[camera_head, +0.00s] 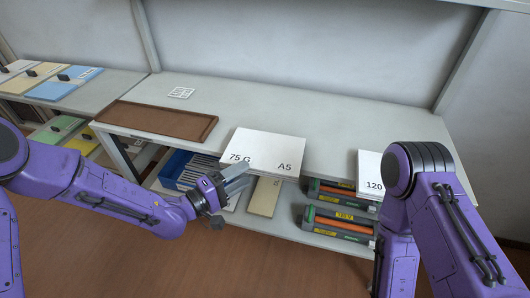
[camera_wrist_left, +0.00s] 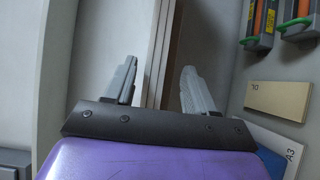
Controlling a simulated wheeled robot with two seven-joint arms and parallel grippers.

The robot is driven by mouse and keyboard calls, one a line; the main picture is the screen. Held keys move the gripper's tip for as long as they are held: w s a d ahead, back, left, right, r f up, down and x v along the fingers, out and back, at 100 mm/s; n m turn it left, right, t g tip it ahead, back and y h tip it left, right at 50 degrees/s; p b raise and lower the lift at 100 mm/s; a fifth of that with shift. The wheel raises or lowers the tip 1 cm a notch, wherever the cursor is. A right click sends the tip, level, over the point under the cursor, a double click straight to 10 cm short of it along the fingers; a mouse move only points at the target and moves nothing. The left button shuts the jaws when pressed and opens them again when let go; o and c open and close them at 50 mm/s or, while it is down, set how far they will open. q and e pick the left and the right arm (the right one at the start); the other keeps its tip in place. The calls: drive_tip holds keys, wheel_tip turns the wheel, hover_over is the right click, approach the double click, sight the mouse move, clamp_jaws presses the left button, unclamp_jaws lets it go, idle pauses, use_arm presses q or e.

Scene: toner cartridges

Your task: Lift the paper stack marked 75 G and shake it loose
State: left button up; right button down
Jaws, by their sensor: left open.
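The white paper stack marked 75 G and A5 (camera_head: 268,146) lies flat on the tabletop at its front edge, and its front side seems to reach slightly past that edge. My left gripper (camera_head: 247,177) is open at the front left of the stack, with its fingers close to the stack's front side and overlapping it in the head view. In the left wrist view the two fingers (camera_wrist_left: 160,88) stand apart, with pale and brown layered edges beyond them. I cannot tell whether they touch the stack. My right gripper is not visible; only my right arm shows.
Another paper stack marked 120 (camera_head: 370,170) lies on the right, partly behind my right arm. A brown tray (camera_head: 158,121) and a small white grid card (camera_head: 181,92) are on the left of the table (camera_head: 300,105). Toner cartridges (camera_head: 338,222) and a blue bin (camera_head: 174,166) sit below.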

sight(252, 163)
use_arm(q)
drive_tip(key=x, duration=0.4)
drive_tip(key=shift+w+d+r, duration=0.1)
drive_tip(key=shift+w+r, duration=0.15)
clamp_jaws()
drive_tip(key=shift+r+p, duration=0.35)
drive_tip(key=shift+r, duration=0.2)
drive_tip(key=s+d+r, duration=0.2)
drive_tip(key=s+r, duration=0.4)
drive_tip(key=s+d+r, duration=0.2)
drive_tip(key=s+r, duration=0.4)
drive_tip(key=s, duration=0.1)
drive_tip(key=shift+d, duration=0.3)
drive_tip(key=shift+s, duration=0.1)
